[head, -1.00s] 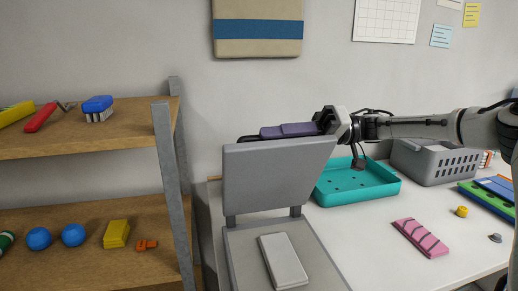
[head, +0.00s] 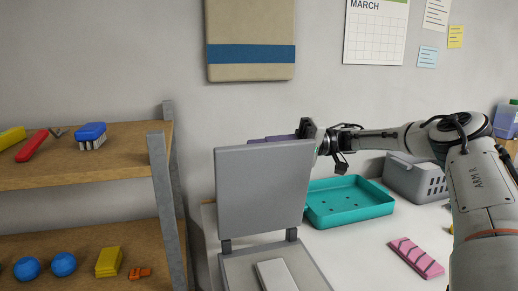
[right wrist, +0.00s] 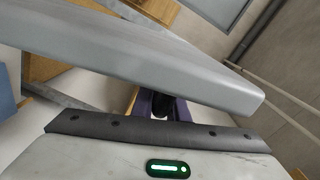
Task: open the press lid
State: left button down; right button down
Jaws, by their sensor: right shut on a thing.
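The grey press lid (head: 262,190) stands raised, close to upright, on two hinge posts above the grey press base (head: 235,268). A light grey flat block (head: 276,275) lies on the base, cut by the lower picture edge. My right gripper (head: 280,139) reaches in from the right at the lid's top edge. Its purple fingers are mostly hidden behind the lid. In the right wrist view the lid (right wrist: 150,62) crosses the picture, with the purple fingers (right wrist: 166,107) beyond it. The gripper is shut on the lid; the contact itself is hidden. My left gripper is not in view.
A teal tray (head: 348,207) and a grey basket (head: 412,180) stand on the white table right of the press. A pink bar (head: 416,257) lies in front. A shelf rack (head: 160,200) with several small items stands close on the left.

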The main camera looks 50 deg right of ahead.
jog(key=c, duration=1.8)
grip_release()
jog(key=shift+f, duration=0.15)
jog(key=shift+o, duration=0.2)
jog(key=b+v, duration=0.3)
jog(key=v, duration=0.7)
jog(key=shift+d, duration=0.15)
